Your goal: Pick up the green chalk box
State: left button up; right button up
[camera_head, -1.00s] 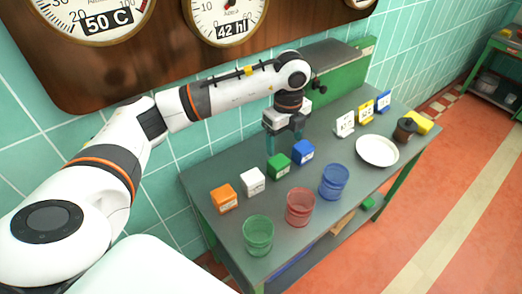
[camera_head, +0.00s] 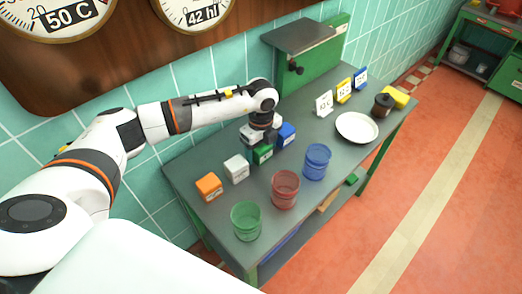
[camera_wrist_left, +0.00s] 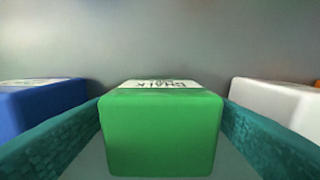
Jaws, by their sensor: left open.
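The green chalk box (camera_head: 262,154) stands on the grey table, between the white box and the blue box. My left gripper (camera_head: 265,148) is down over it and partly hides it in the head view. In the left wrist view the green chalk box (camera_wrist_left: 160,130) fills the middle, with its white label on top. The open teal fingers of my left gripper (camera_wrist_left: 160,145) show on both sides of it. A narrow gap seems to show between each finger and the box. My right gripper is not in view.
The white box (camera_head: 236,168) and blue box (camera_head: 286,133) stand close on either side; an orange box (camera_head: 209,186) is farther left. Green (camera_head: 246,221), red (camera_head: 285,190) and blue (camera_head: 316,162) tumblers stand in front. A white plate (camera_head: 357,127) lies to the right.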

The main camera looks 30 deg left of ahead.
pick_arm(q)
jog(key=shift+f, duration=0.4)
jog(key=shift+c, duration=0.4)
jog(key=shift+r, duration=0.1)
jog(key=c, duration=1.1)
